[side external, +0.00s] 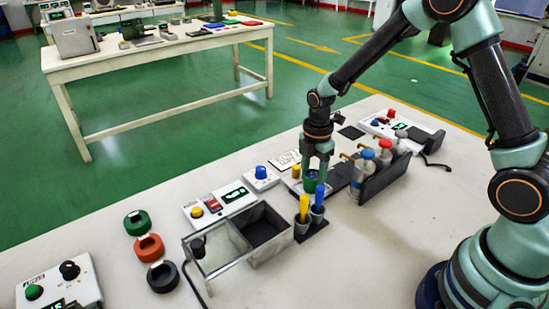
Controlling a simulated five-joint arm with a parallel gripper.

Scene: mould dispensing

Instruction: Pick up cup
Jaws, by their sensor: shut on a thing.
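My gripper (316,174) points down over the white table and is shut on a small greenish cup (311,186). The fingers cover part of the cup. At this size I cannot tell whether the cup touches the surface below it. The cup is just behind two small grey holders, one with a yellow-handled tool (303,207) and one with a blue-handled tool (319,196).
A dark rack (385,178) with several bottles stands close to the right of my gripper. Green, orange and black rings (149,247) lie further left. Control boxes (60,288) stand around the table.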

